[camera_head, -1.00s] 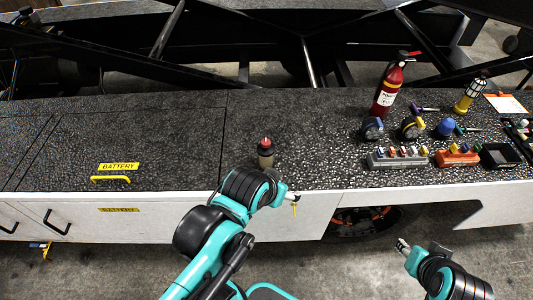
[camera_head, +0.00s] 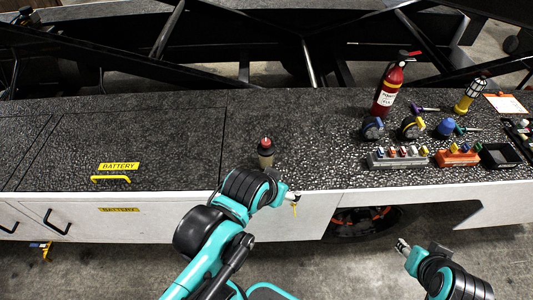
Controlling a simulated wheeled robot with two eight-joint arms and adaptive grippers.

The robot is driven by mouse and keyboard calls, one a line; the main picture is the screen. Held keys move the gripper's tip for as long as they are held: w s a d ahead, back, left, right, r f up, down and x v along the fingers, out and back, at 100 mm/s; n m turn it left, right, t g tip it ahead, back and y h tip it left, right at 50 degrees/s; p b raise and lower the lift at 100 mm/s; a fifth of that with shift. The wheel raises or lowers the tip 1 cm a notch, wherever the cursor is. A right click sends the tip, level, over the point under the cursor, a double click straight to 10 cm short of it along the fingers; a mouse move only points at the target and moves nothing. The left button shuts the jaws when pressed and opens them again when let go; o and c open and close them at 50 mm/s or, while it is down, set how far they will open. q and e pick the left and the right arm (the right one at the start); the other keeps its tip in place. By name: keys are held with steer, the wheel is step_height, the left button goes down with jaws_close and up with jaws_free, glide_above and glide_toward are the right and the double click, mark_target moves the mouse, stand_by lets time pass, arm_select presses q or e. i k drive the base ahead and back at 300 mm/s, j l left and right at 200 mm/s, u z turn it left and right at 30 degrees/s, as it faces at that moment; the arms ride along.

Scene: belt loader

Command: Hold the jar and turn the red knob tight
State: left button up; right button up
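The jar (camera_head: 265,158) stands upright on the dark speckled deck near its front edge. It is a small olive-brown jar, and the red knob (camera_head: 265,141) sits on its top. My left arm comes in from below, and its wrist covers the area just in front of the jar. My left gripper is hidden behind the wrist, so I cannot tell whether it touches the jar. My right gripper (camera_head: 402,246) is low at the right, in front of the deck and well away from the jar. It is small in view, and its finger opening cannot be made out.
A red fire extinguisher (camera_head: 388,90) and a yellow lantern (camera_head: 469,96) stand on the deck at right. Tape rolls, a grey tray (camera_head: 398,164), an orange tray (camera_head: 458,160) and a black bin (camera_head: 499,157) are near them.

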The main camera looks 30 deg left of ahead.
mark_target(265, 142)
steer(key=l, duration=0.25)
steer(key=l+u, duration=1)
steer(key=u, duration=0.65)
